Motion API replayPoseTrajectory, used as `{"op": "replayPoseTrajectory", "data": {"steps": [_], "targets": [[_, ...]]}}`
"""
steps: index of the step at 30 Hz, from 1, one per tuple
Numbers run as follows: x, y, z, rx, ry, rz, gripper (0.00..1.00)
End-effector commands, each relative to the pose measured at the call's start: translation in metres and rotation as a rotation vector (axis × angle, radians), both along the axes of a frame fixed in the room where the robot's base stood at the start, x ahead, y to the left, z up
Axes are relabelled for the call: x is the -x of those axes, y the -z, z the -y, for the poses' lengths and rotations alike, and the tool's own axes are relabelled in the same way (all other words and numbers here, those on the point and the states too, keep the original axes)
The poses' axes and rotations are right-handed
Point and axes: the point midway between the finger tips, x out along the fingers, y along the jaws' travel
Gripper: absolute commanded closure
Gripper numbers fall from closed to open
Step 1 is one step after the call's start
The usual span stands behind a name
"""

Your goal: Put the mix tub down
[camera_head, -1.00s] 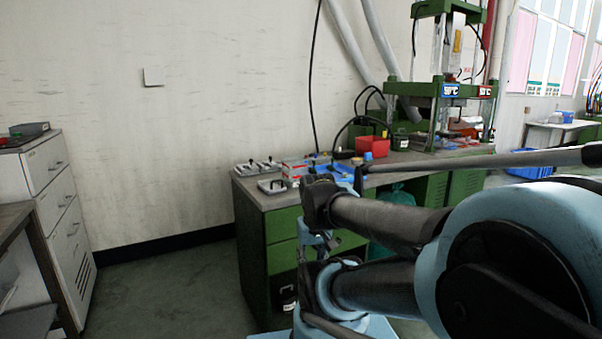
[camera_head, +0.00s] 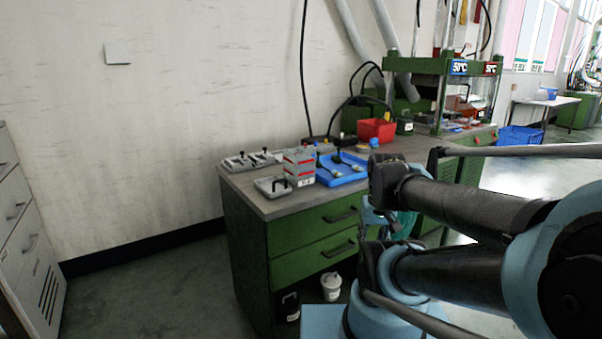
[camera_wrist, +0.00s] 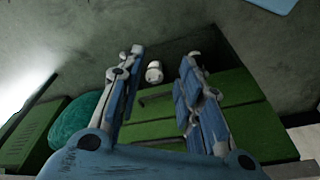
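In the head view my arm largely hides the gripper.
The green bench (camera_head: 300,201) carries a red-and-white box stack (camera_head: 299,168), a blue tray (camera_head: 341,176), a red bin (camera_head: 376,131) and a press (camera_head: 452,90). A teal bag (camera_wrist: 75,122) hangs beside the drawers. The floor left of the bench (camera_head: 150,285) is clear.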

Motion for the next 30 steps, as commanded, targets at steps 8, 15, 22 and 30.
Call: {"op": "replayPoseTrajectory", "data": {"steps": [8, 15, 22, 30], "targets": [[-0.005, -0.026, -0.001, 0.014, -0.091, 0.003, 0.10], [-0.056, -0.093, -0.016, 0.061, -0.434, -0.026, 0.00], [-0.113, -0.155, -0.043, 0.105, -0.808, -0.054, 0.00], [-0.184, -0.215, -0.087, 0.147, -1.247, -0.081, 0.00]]}}
